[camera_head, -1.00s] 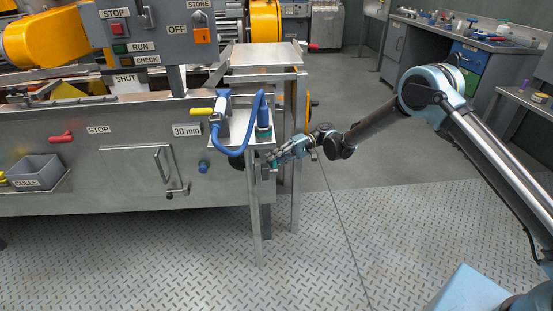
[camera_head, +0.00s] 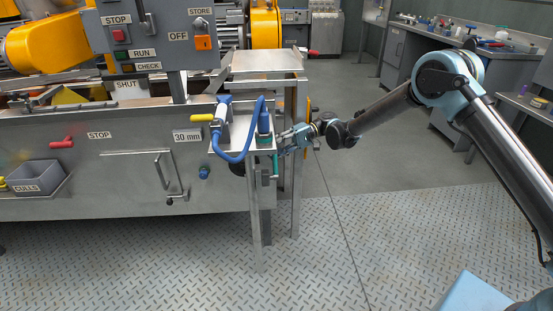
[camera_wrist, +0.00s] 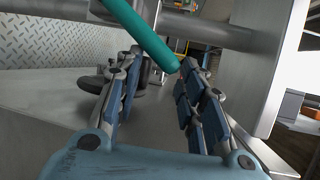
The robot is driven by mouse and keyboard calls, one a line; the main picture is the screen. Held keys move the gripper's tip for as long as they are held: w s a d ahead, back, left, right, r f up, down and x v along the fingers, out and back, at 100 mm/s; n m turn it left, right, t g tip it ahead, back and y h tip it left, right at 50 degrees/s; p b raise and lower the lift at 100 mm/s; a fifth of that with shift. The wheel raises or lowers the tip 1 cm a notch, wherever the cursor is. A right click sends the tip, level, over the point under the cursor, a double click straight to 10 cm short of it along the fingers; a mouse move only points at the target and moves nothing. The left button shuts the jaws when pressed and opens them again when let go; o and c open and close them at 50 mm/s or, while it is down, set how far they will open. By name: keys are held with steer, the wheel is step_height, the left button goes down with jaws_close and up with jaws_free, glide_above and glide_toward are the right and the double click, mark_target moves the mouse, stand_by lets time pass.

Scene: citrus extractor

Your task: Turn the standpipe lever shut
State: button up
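The lever is a teal rod (camera_wrist: 148,36) that slants down from the top of the wrist view. Its rounded end is close to the tip of the right finger; I cannot tell if they touch. In the head view it shows as a small teal upright piece (camera_head: 275,164) below the small shelf by the steel frame. My gripper (camera_head: 282,143) is beside the frame's legs, just above and right of that piece. In the wrist view my gripper (camera_wrist: 161,62) has its two blue-padded fingers apart with nothing clamped between them. The lever's pivot is hidden.
Steel frame legs (camera_head: 296,190) stand close around my gripper. A blue hose (camera_head: 236,153) loops left of it, near a yellow-handled valve (camera_head: 202,118). In the wrist view a horizontal pipe (camera_wrist: 205,31) and a steel post (camera_wrist: 266,65) are close. Open floor (camera_head: 370,235) lies right.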

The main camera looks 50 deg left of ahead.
steer(key=shift+r, duration=1.15)
